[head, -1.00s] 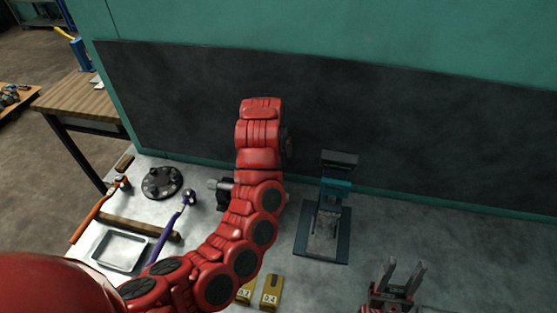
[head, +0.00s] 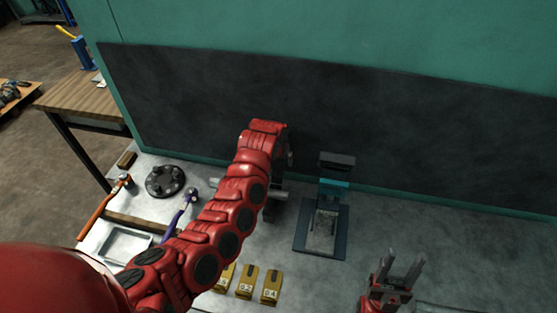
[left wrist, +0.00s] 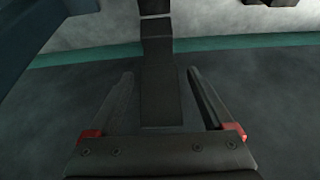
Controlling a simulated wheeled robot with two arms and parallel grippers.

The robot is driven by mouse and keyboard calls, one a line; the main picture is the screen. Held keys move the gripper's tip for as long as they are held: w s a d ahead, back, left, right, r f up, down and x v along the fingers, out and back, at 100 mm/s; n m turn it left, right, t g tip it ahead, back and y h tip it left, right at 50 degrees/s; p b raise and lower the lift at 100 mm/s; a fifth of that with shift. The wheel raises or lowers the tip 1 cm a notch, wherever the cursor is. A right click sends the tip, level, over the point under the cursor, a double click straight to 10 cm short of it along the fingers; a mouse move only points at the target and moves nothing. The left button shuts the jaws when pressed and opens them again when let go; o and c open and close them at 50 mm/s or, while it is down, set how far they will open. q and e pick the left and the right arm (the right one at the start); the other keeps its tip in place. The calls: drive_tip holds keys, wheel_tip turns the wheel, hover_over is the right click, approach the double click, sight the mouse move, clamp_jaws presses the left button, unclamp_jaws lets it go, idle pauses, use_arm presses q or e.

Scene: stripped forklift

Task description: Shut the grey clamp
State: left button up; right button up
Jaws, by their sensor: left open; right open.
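My left gripper (left wrist: 161,73) is open. In its wrist view the fingers stand either side of a dark grey upright bar (left wrist: 160,95), with gaps on both sides. This bar seems to be the grey clamp's lever, but I cannot be sure. In the head view my left gripper is mostly hidden behind its own arm, near the dark wall panel. A dark block (head: 275,208), probably part of the clamp, shows partly beside that arm; the rest is hidden. My right gripper (head: 402,262) is open and empty, above the bench at the lower right.
A blue-black fixture with a teal column (head: 333,190) stands to the right of my left arm. Several yellow numbered blocks (head: 245,283) lie in front. A round black flange (head: 165,181), hammers (head: 106,205) and a tray (head: 122,243) are at left. Bench at right is clear.

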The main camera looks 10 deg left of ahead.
sight(277, 176)
use_arm(q)
clamp_jaws()
drive_tip(key=shift+c, duration=2)
unclamp_jaws()
drive_tip(key=shift+s+r+p, duration=0.1)
drive_tip(key=shift+s+p, duration=0.25)
drive_tip(key=shift+p, duration=0.35)
drive_tip(key=s+p, duration=0.2)
drive_tip(key=p, duration=0.1)
drive_tip(key=s+p, duration=0.1)
drive_tip(key=p, duration=0.1)
drive_tip(key=shift+s+f, duration=0.25)
drive_tip(key=shift+s, duration=0.1)
drive_tip(key=s+p, duration=0.2)
drive_tip(key=shift+s+f+p, duration=0.2)
drive_tip(key=shift+s+p, duration=0.05)
drive_tip(key=shift+p, duration=0.1)
drive_tip(key=shift+s+f, duration=0.2)
drive_tip(key=shift+s, duration=0.2)
